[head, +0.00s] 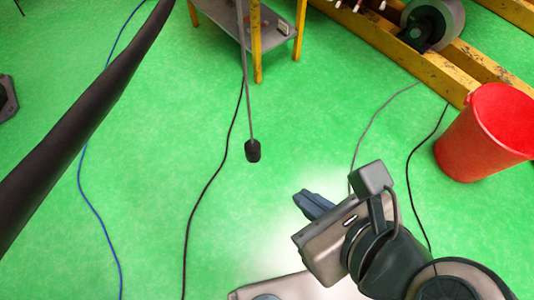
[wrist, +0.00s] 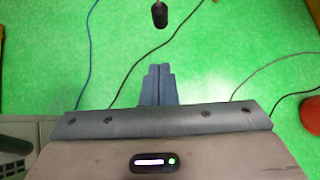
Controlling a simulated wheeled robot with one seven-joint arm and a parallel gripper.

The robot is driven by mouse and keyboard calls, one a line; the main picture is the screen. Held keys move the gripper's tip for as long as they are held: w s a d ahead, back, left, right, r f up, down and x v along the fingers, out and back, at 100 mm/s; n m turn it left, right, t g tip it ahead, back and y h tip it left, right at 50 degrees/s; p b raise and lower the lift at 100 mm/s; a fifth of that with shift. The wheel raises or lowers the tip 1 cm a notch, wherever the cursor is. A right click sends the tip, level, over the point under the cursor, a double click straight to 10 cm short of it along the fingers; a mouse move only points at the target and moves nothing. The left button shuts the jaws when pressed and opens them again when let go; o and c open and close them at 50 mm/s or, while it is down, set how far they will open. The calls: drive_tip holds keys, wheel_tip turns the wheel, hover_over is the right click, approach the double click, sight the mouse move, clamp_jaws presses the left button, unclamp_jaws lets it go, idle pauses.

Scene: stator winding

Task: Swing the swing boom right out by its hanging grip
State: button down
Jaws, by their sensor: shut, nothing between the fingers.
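The hanging grip (head: 252,150) is a small black knob on the end of a thin grey rod, left of and above my gripper in the head view. It also shows at the top of the wrist view (wrist: 159,15), straight out beyond the fingertips and apart from them. A thick dark bar (head: 85,115) crosses the upper left of the head view; I cannot tell whether it is the swing boom. The rod's upper end runs out of view. My gripper (head: 308,202) is shut and empty, its fingers together in the wrist view (wrist: 158,72).
A yellow-legged table (head: 258,45) stands at the top. A red bucket (head: 487,135) and a yellow beam frame (head: 390,45) with a grey wheel (head: 432,22) are at the right. Black, blue and grey cables lie on the green floor. The floor around the grip is otherwise clear.

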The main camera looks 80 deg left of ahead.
sight(256, 155)
drive_tip(key=shift+s+a+r+b+x, duration=0.1)
drive_tip(key=shift+a+r+b+x, duration=0.25)
drive_tip(key=shift+x, duration=1.8)
drive_tip(key=shift+s+a+r+b+x, duration=0.1)
drive_tip(key=shift+a+r+b+x, duration=0.2)
drive_tip(key=shift+x, duration=1.85)
drive_tip(key=shift+s+a+r+b+x, duration=0.15)
drive_tip(key=shift+a+r+b+x, duration=0.2)
drive_tip(key=shift+x, duration=1.85)
drive_tip(key=shift+r, duration=0.1)
